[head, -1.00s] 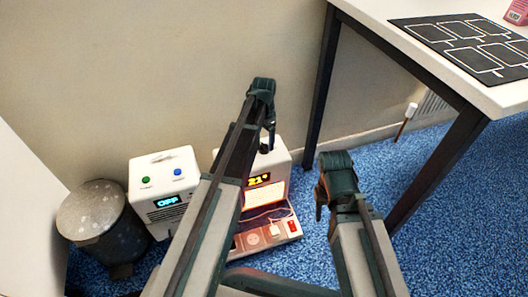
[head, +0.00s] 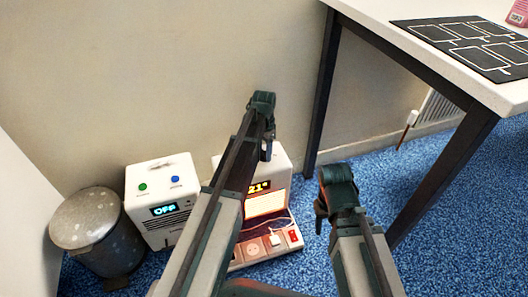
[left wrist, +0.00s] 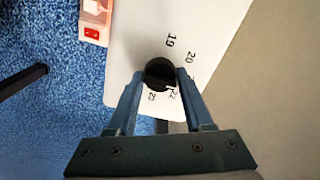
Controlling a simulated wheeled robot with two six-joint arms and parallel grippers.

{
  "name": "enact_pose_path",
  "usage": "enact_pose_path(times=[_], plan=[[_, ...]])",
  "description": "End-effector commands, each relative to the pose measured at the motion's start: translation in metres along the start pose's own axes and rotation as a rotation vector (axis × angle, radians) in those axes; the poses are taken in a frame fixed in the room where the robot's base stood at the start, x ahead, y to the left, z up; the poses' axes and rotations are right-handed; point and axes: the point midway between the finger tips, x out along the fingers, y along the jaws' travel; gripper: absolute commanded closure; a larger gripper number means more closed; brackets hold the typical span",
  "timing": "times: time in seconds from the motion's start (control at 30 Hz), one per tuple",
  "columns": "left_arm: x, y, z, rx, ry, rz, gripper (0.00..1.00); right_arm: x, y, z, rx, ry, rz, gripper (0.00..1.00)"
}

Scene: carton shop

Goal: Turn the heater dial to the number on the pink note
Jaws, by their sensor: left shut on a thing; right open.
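The heater (head: 268,172) is a white box on the floor near the wall, with an orange display (head: 260,187) reading about 21°. My left gripper (head: 267,150) is over its top. In the left wrist view the black dial (left wrist: 160,72) sits between the two fingers of my left gripper (left wrist: 160,84), which is shut on it. Printed numbers 19, 20, 22 and 23 show around the dial; another is partly hidden by a finger. My right gripper (head: 322,205) is open and empty, right of the heater.
A white box (head: 163,200) with an OFF display and green and blue buttons stands left of the heater, beside a grey bin (head: 90,230). A power strip (head: 252,248) with a red switch lies in front. A white table (head: 400,45) carries a black mat and a pink item (head: 519,11).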

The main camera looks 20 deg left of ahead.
Motion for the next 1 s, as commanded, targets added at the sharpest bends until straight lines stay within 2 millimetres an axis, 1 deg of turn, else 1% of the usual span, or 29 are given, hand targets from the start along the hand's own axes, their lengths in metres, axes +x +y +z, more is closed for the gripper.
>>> enact_pose_path(times=[0.23,0.37,0.57,1.0], plan=[[0.0001,0.0,0.0,-0.014,0.0,0.0,1.0,0.0001,0.0,0.0,0.0,0.0,0.0,0.5],[0.0001,0.0,0.0,-0.057,0.0,0.0,1.0,0.0001,0.0,0.0,0.0,0.0,0.0,0.5],[0.0001,0.0,0.0,-0.192,0.0,0.0,1.0,0.0001,0.0,0.0,0.0,0.0,0.0,0.5],[0.0001,-0.0001,0.0,-0.554,0.0,0.0,1.0,0.0001,0.0,0.0,0.0,0.0,0.0,0.5]])
